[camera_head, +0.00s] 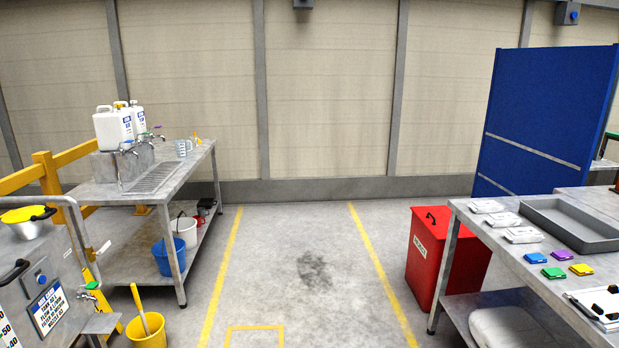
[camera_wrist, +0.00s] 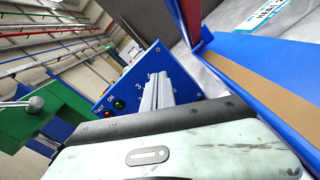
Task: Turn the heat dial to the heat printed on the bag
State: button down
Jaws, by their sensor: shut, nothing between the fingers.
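In the wrist view, my gripper (camera_wrist: 157,84) is shut and empty. Its fingertips are in front of a tilted blue control panel (camera_wrist: 178,75). The panel carries a red light (camera_wrist: 118,104), a green light (camera_wrist: 108,114), the words "HOT" and "ON", and a figure 3 near the fingers. The heat dial is not clearly seen; my fingers cover that part of the panel, and I cannot tell whether they touch it. A pale printed piece (camera_wrist: 262,14) at the upper right shows part of a word like "HEAT"; its number is not readable. I cannot tell whether it is the bag.
A blue edge and brown strip (camera_wrist: 285,75) lie close on the wrist view's right. A green block with a lever (camera_wrist: 50,112) is at left. In the head view, the right bench (camera_head: 515,268) holds white packs (camera_head: 523,235) and a grey tray (camera_head: 570,225); the marked floor is clear.

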jog(key=a, duration=0.5)
jog(key=shift+s+a, duration=0.15)
jog(key=shift+w+a+r+p, duration=0.25)
jog(key=shift+w+r+p, duration=0.05)
jog(key=shift+w, duration=0.4)
jog(key=shift+w+a+r+p, duration=0.2)
jog(key=shift+w+r+p, duration=0.1)
jog(key=shift+w, duration=0.4)
jog(key=shift+f, duration=0.1)
jog(key=d, duration=0.7)
jog(key=shift+w, duration=0.15)
jog(key=shift+s+f+b, duration=0.2)
jog(key=shift+s+b, duration=0.15)
jog(key=shift+s+f+b, duration=0.5)
jog(key=shift+s, duration=0.2)
jog(key=shift+s+r, duration=0.1)
